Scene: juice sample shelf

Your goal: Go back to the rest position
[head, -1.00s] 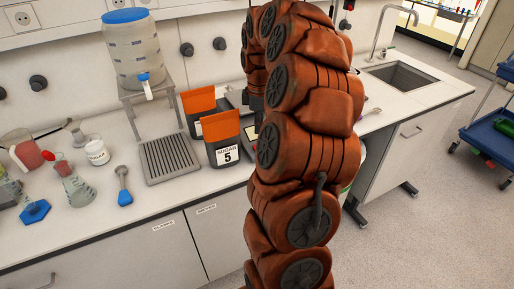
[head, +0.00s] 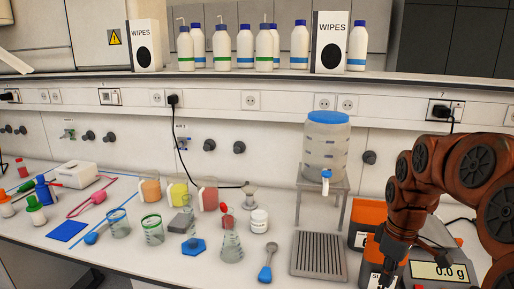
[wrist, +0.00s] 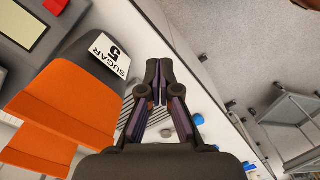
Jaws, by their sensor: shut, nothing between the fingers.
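My gripper (wrist: 157,95) is in the middle of the wrist view, its fingers together with nothing between them. In that view the orange-and-black container labelled SUGAR 5 (wrist: 97,75) is to the left of the fingers, apart from them. In the head view my arm reaches in from the right, bent downward over the bench. The sugar container (head: 372,262) is at the lower right there, partly hidden behind my arm. My fingertips are hard to make out in the head view.
A scale (head: 440,270) reading 0.0 g is beside the arm. A drain grate (head: 318,255), a blue-lidded dispenser (head: 326,150) on a stand and a blue-handled scoop (head: 265,273) are to the left. Beakers and flasks fill the bench further left. Bottles line the shelf above.

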